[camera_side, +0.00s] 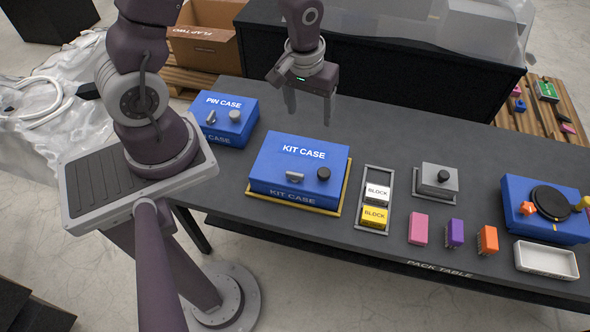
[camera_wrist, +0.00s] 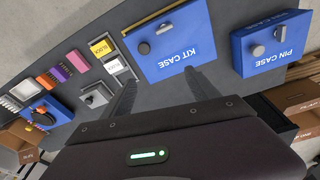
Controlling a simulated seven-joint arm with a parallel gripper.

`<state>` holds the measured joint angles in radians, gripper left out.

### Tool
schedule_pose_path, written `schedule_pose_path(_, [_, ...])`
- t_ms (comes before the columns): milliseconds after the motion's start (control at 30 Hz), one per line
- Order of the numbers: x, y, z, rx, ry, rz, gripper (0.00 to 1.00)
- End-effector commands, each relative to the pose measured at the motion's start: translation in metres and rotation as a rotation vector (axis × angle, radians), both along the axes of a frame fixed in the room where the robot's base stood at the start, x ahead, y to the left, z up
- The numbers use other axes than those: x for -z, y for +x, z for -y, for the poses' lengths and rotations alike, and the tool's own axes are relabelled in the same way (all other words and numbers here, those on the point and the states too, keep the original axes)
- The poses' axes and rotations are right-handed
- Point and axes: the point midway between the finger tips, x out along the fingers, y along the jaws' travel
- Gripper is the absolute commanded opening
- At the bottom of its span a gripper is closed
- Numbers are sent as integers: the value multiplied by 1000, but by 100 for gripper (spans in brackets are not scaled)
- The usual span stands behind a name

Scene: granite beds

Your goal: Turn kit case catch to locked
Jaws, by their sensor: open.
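The kit case (camera_side: 300,168) is a blue box with white lettering, standing on a yellow-edged mat in the middle of the table. Its silver catch (camera_side: 294,177) lies about crosswise, parallel to the front edge, on the lid beside a black knob (camera_side: 323,174).
The blue pin case (camera_side: 222,122) stands left of the kit case. To the right are a tray (camera_side: 387,183) with white and yellow blocks, a grey box (camera_side: 440,178), several small coloured blocks, a white tray (camera_side: 546,260) and a blue unit (camera_side: 546,228).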

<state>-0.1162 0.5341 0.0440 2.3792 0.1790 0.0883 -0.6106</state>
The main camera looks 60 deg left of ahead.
Motion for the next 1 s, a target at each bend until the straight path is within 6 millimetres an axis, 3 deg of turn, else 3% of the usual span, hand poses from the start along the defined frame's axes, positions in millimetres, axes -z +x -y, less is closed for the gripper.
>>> schedule_pose_path(33, [35, -7, -2, -44, -15, -46, 69])
schedule_pose_path(100, [74, -14, -4, -105, -36, -80, 69])
schedule_pose_path(233, [120, -30, -2, -179, -63, -119, 69])
schedule_pose_path(700, [197, -36, -1, -204, -72, -130, 69])
schedule_pose_path(1000, [205, -36, -2, -203, -72, -128, 69])
